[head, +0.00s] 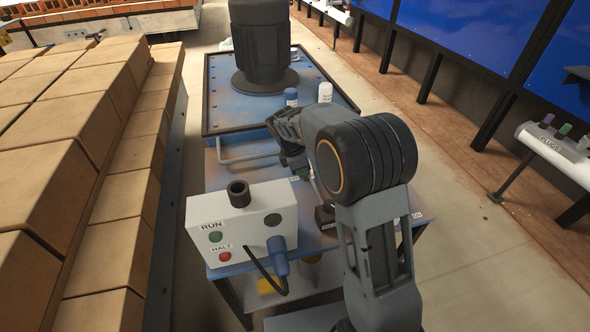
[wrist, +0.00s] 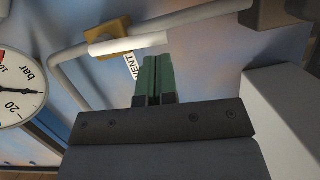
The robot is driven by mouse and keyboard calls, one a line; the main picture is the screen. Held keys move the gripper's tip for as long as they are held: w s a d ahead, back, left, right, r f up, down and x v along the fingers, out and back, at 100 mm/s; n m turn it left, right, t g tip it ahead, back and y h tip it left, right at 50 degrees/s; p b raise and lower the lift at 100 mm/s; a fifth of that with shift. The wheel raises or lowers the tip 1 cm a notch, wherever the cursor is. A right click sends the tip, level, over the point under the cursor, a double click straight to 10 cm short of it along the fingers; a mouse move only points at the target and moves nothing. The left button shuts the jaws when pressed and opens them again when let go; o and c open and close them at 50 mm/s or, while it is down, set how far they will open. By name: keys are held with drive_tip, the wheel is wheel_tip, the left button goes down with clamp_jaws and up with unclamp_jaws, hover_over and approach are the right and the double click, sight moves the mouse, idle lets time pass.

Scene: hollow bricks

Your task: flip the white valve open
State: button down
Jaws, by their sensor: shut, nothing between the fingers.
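The white valve lever (wrist: 128,43) shows in the wrist view as a short white bar, lying nearly level across the picture at a brass-coloured body (wrist: 108,44) on a pale pipe (wrist: 195,20). A label (wrist: 131,66) ending in "ENT" is just below it. My gripper (wrist: 155,60) has green fingers, pressed together and empty. Their tips appear just below the lever's right part in the picture; I cannot tell whether they touch it. In the head view my gripper (head: 303,172) is low over the blue bench, and my arm hides most of the valve area.
A pressure gauge (wrist: 17,92) is at the left in the wrist view. A white RUN/HALT box (head: 243,225) with a blue plug and cable stands in front on the bench. Stacked bricks (head: 85,140) line the left.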

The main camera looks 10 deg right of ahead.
drive_tip(key=shift+d, duration=0.3)
drive_tip(key=shift+s+d+r+p, duration=0.1)
drive_tip(key=shift+d+p, duration=0.55)
drive_tip(key=shift+p, duration=0.15)
drive_tip(key=shift+f, duration=0.2)
